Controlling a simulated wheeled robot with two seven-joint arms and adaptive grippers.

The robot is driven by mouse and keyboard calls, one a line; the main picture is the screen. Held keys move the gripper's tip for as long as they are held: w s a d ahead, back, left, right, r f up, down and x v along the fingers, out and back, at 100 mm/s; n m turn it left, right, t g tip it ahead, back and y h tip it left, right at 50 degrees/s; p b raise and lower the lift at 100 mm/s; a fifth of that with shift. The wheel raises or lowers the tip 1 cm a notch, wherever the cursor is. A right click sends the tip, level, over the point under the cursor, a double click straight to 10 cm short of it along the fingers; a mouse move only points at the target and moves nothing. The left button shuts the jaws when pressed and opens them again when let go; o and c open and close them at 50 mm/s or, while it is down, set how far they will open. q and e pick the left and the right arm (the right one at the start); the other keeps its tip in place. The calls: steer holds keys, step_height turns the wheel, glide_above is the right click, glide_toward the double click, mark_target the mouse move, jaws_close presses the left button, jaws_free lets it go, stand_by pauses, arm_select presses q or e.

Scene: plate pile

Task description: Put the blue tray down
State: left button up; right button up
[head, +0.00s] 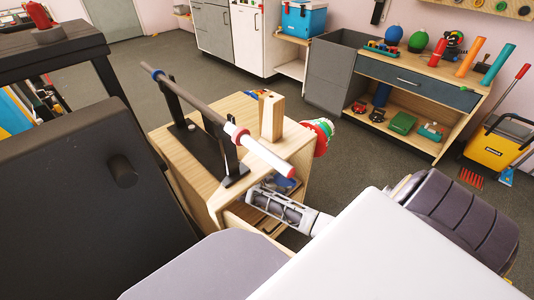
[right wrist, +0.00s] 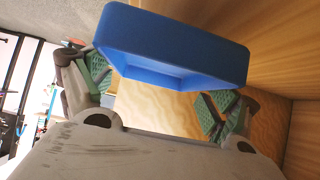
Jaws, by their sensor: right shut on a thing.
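The blue tray (right wrist: 175,45) fills the upper middle of the right wrist view, tilted in the picture, with its hollow side partly showing. My right gripper (right wrist: 155,82) is shut on it, with a green-padded finger at each side. In the head view the right gripper (head: 272,204) is at the open front of the wooden cabinet, under its top. Only a small blue bit of the tray (head: 285,183) shows there. I cannot tell whether the tray touches a shelf. My left gripper is not in view.
The wooden cabinet (head: 185,180) carries a black stand with a rod (head: 210,115) and a wooden block (head: 271,117). A red, white and green object (head: 322,135) is at its right side. A workbench (head: 420,80) stands behind. Grey floor between is free.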

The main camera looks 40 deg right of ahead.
mark_target(277, 180)
steer(key=w, duration=0.1)
steer(key=w+b, duration=0.1)
steer(key=w, duration=0.1)
steer(key=shift+w+a, duration=0.3)
steer(key=shift+a, duration=0.05)
steer(key=shift+w+a+b, duration=0.15)
steer(key=shift+w+b, duration=0.3)
steer(key=shift+w, duration=0.3)
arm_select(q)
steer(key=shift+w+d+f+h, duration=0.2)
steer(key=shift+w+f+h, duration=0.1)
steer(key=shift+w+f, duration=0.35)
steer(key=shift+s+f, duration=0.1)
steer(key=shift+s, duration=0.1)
